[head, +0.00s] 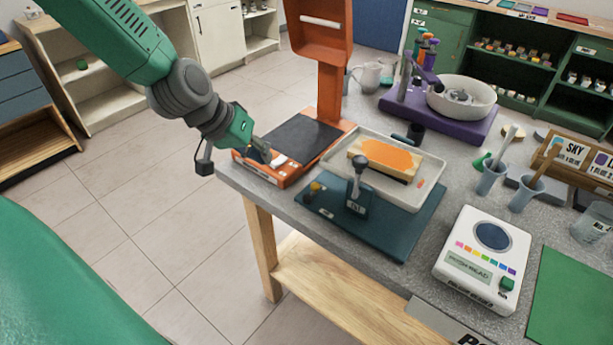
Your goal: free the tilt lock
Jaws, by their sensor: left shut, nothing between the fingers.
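An orange stand has an upright column (330,92) and a low base with a black plate (300,138). My left gripper (264,152) comes in from the left, shut and empty, with its fingertips at the base's front left corner. A small white and red part (279,160) sits beside the fingertips; I cannot tell whether they touch it. No part is clearly readable as the tilt lock. A black-knobbed lever (358,180) stands upright on a teal board (390,236) to the right. My right gripper is not in view.
A white tray (431,190) holds a block with an orange top. A white scale-like device (483,262) stands front right, cups (490,178) behind it. A purple machine (450,116) with a white bowl stands at the back. The floor left of the table is clear.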

